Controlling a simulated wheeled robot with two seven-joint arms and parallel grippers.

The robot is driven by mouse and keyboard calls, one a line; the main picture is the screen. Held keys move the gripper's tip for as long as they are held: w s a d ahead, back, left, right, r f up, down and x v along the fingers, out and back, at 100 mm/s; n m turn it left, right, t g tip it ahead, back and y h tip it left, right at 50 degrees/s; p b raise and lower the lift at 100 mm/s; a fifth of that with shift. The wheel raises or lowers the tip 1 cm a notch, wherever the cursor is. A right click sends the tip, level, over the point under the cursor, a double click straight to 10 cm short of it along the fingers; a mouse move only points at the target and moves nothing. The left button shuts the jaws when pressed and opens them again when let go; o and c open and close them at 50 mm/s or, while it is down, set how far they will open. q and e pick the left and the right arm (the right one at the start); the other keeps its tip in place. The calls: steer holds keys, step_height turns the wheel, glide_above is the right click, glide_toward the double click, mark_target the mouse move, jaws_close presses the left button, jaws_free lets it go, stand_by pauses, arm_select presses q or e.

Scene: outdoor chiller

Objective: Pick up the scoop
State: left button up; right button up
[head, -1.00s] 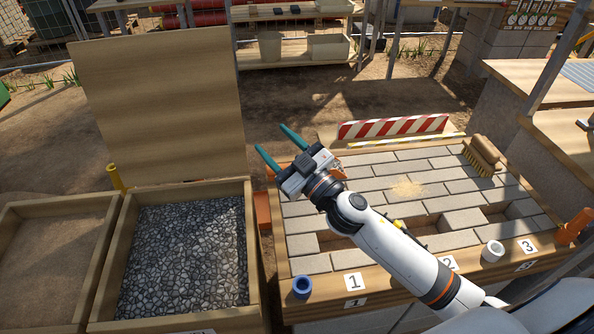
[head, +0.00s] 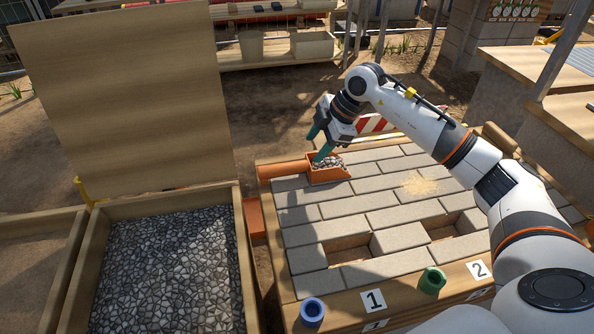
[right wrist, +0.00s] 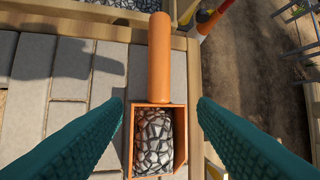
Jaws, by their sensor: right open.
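The orange scoop (head: 329,179) sits at the far left corner of the paved bench, with grey gravel in its box. Its round handle (head: 284,170) points left along the bench edge. My right gripper (head: 318,146) points down just above the scoop, its green fingers partly overlapping the box. In the right wrist view the scoop (right wrist: 160,60) appears between the two spread fingers, handle pointing to the top and box nearer to me. The fingers look apart from it, and the gripper is open and empty. My left gripper is not in view.
A wooden bin of gravel (head: 240,260) stands left of the bench with its lid raised. The paving (head: 330,208) has open gaps and a sand patch (head: 420,184). A blue ring (head: 312,311) and green ring (head: 432,280) sit on the front edge.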

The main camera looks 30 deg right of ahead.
mark_target(301, 163)
steer(key=x, duration=0.3)
steer(key=shift+w+a+f, duration=0.1)
steer(key=shift+a+f, duration=0.05)
steer(key=shift+f, duration=0.2)
steer(key=b+x, duration=0.1)
steer(key=x, duration=0.3)
steer(key=shift+w+a+f, duration=0.1)
steer(key=shift+a+f, duration=0.15)
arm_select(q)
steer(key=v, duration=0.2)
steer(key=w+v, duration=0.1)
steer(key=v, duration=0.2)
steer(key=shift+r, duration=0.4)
arm_select(e)
steer(key=shift+r, duration=0.1)
jaws_close()
